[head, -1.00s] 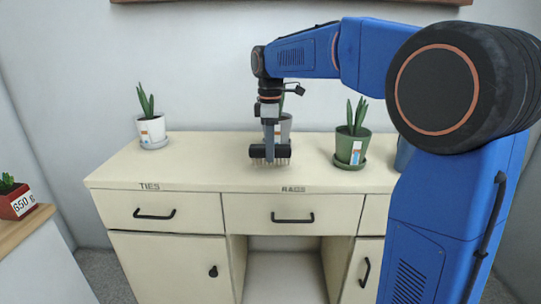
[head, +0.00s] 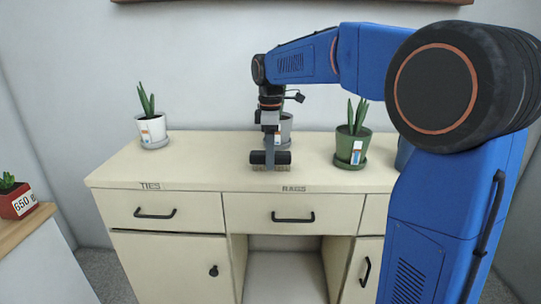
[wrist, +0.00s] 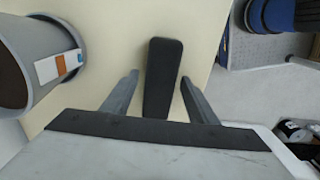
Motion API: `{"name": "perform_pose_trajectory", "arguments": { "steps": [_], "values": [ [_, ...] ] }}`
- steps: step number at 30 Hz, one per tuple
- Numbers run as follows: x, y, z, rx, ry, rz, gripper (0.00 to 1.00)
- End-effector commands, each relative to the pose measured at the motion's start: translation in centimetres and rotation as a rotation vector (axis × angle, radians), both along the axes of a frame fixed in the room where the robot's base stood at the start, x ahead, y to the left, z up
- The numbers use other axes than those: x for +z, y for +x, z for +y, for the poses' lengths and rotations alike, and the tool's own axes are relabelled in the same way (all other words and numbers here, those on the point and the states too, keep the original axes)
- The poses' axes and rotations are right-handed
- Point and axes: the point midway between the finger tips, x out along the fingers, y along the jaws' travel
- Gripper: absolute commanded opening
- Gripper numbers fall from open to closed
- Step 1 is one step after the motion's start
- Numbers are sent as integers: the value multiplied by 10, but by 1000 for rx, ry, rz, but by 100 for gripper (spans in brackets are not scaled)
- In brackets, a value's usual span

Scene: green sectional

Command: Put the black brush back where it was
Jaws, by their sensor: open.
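The black brush (head: 257,159) stands bristles-down on the cream countertop, near its front edge above the RAGS drawer. It also shows from above in the wrist view as a long dark block (wrist: 163,72). My gripper (head: 270,150) is directly over it, pointing straight down. In the wrist view my gripper (wrist: 159,77) is open, with one finger on each side of the brush and a visible gap on both sides.
A grey pot (head: 287,130) stands close behind my gripper; a green pot (head: 350,147) is to the right and a white pot (head: 152,130) at the left. The countertop (head: 205,165) is clear left of the brush. Drawers labelled TIES and RAGS are shut.

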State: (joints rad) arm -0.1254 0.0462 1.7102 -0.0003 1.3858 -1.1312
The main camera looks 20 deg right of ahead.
Motion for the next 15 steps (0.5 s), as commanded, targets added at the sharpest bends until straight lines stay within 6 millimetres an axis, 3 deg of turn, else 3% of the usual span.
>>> {"name": "perform_pose_trajectory", "arguments": {
  "steps": [5,15],
  "values": [
    [20,1,0,0,0,-3,53],
    [85,1,0,0,0,-3,53]
  ]
}}
